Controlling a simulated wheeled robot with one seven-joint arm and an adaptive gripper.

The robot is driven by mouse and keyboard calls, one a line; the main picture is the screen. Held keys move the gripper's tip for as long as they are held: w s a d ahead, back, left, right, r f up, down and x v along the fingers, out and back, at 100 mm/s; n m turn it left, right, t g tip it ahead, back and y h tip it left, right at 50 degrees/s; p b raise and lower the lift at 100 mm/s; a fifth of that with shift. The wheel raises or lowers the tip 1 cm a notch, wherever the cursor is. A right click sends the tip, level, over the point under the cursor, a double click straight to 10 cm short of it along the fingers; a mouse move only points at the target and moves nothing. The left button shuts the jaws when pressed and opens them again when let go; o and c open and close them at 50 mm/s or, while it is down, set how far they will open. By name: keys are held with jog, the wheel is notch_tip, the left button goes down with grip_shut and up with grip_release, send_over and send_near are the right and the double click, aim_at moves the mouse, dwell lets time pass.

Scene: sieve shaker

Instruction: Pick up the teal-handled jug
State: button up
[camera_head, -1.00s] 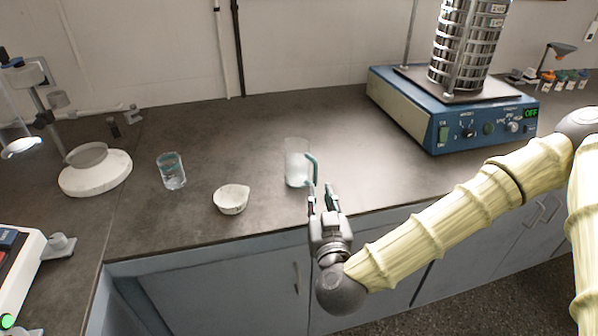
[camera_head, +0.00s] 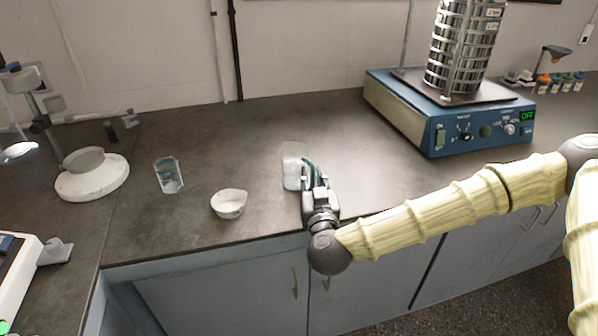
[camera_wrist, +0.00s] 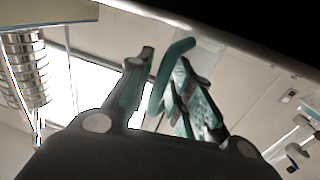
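The jug (camera_head: 292,168) is a clear, frosted-looking vessel standing upright on the dark bench near its front edge. Its teal handle (camera_wrist: 168,75) is on the gripper's side and shows between the fingers in the wrist view. My gripper (camera_head: 311,175) is right at the handle, with its fingers on either side of it. The fingers (camera_wrist: 165,88) stand apart, with visible gaps to the handle. In the head view the fingers partly hide the handle and the jug's right side.
A white bowl (camera_head: 229,203) and a glass beaker (camera_head: 168,175) stand left of the jug. A blue sieve shaker (camera_head: 440,125) with stacked sieves (camera_head: 466,45) stands at the back right. The bench (camera_head: 250,130) behind the jug is clear.

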aim_at(313, 170)
grip_shut()
jog(key=shift+r, duration=0.2)
dwell(0.3)
jog(key=shift+r, duration=1.55)
jog(key=shift+s+r, duration=0.1)
jog(key=shift+s, duration=0.15)
jog(key=s+d+r+p, duration=0.1)
jog(key=s+d+p, duration=0.1)
jog(key=s+p, duration=1.1)
jog(key=shift+s+d+r, duration=0.2)
jog(key=shift+s+d, duration=0.1)
jog(key=shift+s, duration=0.6)
jog(key=shift+s+p, duration=0.1)
jog(key=shift+p, duration=0.2)
